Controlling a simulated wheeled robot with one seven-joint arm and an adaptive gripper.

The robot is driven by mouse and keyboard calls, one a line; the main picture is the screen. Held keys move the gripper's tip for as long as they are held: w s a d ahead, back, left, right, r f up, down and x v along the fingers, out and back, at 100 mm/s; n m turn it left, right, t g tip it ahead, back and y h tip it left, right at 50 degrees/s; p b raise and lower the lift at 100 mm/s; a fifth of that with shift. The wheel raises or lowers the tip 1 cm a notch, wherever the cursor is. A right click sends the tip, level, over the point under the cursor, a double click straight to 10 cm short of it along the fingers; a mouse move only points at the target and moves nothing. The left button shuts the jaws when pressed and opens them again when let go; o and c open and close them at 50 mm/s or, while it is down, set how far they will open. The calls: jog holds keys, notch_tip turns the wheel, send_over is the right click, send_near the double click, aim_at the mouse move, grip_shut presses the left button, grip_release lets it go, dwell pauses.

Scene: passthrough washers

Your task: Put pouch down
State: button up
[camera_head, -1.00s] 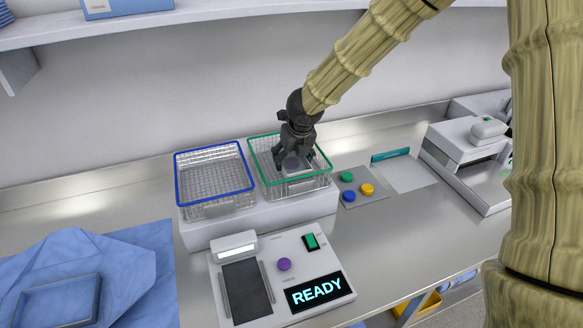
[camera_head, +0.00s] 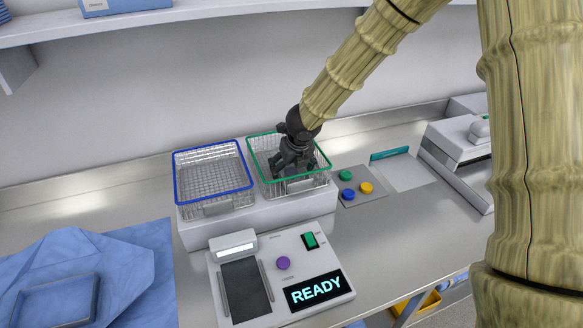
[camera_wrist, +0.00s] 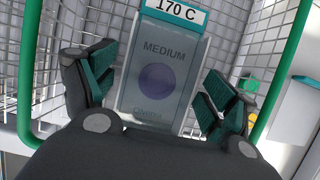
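A pouch (camera_wrist: 165,50) marked MEDIUM and 170 C, with a round purple patch, shows in the wrist view inside the green-rimmed wire basket (camera_head: 262,136). My gripper (camera_head: 292,172) is lowered into this basket in the head view. In the wrist view, the two teal-padded fingers of my gripper (camera_wrist: 160,85) stand spread, one on each side of the pouch, with narrow gaps at its edges. My gripper hides the pouch in the head view. The pouch's lower end is hidden behind my gripper body in the wrist view.
A blue-rimmed empty basket (camera_head: 213,145) stands to the left on the same white block (camera_head: 255,216). A sealer-like device (camera_head: 283,263) showing READY is in front. A plate with coloured buttons (camera_head: 364,199) is to the right, and blue cloth (camera_head: 125,265) lies at left.

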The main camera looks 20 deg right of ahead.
jog(key=shift+r, duration=0.1)
jog(key=v, duration=1.2)
jog(key=shift+s, duration=0.1)
dwell(0.4)
